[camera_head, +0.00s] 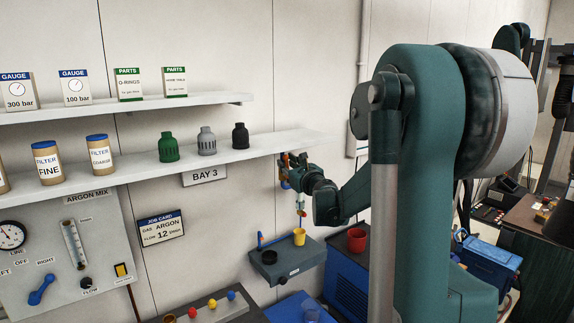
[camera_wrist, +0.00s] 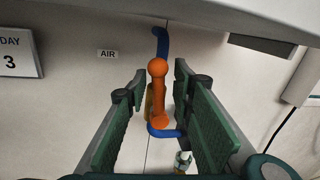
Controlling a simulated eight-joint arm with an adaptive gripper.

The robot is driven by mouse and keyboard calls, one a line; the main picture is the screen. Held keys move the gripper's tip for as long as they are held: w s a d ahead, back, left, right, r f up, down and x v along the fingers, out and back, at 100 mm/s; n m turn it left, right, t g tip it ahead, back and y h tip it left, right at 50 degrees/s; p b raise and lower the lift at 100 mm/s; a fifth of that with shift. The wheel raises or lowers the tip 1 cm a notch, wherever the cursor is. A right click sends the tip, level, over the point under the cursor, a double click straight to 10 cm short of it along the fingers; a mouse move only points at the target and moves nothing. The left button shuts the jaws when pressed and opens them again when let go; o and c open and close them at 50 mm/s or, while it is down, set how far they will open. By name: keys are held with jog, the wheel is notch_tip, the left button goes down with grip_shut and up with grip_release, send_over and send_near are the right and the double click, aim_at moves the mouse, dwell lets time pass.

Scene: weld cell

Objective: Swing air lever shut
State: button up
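The air lever (camera_wrist: 158,90) is an orange handle with a round knob, seen between the fingers in the wrist view, near a wall label reading AIR (camera_wrist: 108,54). A blue pipe (camera_wrist: 162,42) shows beyond it, with another blue bend by its lower end. My gripper (camera_wrist: 160,76) is open, one green-padded finger on each side of the lever, with visible gaps. I cannot tell how deep the lever sits between them. In the head view my gripper (camera_head: 286,170) is at the wall below the lower shelf's right end; the lever is too small to make out clearly there.
The lower shelf (camera_head: 110,177) runs close above my gripper. The argon panel (camera_head: 100,235) at left has a blue lever (camera_head: 41,290).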

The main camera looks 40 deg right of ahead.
jog(key=shift+s, duration=0.1)
jog(key=s+a, duration=0.2)
jog(key=s, duration=0.9)
jog(key=shift+s+a+f, duration=0.15)
jog(key=shift+s+a, duration=0.05)
jog(key=shift+s, duration=0.1)
jog(key=shift+d, duration=0.15)
grip_shut()
jog(key=s+d+r+n+y, duration=0.1)
jog(key=d+n, duration=0.4)
jog(key=n, duration=0.5)
jog(key=d+r+n+y, duration=0.1)
jog(key=d+n+y, duration=0.2)
jog(key=n, duration=0.8)
jog(key=shift+s+d+b, duration=0.35)
jog(key=shift+d+b, duration=0.05)
jog(key=shift+d, duration=0.7)
jog(key=shift+r, duration=0.1)
